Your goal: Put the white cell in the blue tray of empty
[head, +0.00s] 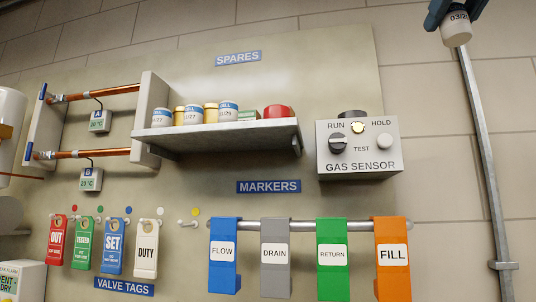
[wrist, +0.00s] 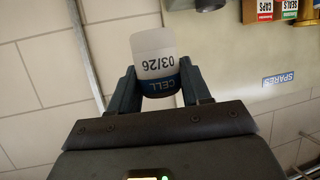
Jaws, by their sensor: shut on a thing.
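My gripper (head: 453,10) is at the top right corner of the head view, high above the gas sensor's level. It is shut on a white cell (head: 457,32) with the marking "03/26". In the wrist view the cell (wrist: 154,52) sits between the two fingers (wrist: 160,88). Its label reads upside down there, with a dark blue "CELL" band at the finger end. No blue tray shows in either view.
A grey shelf (head: 220,136) under the SPARES sign (head: 238,58) holds several labelled cells and a red item (head: 278,111). The gas sensor (head: 360,146) is to its right. Valve tags and coloured markers hang below. A grey pipe (head: 480,140) runs down the tiled wall.

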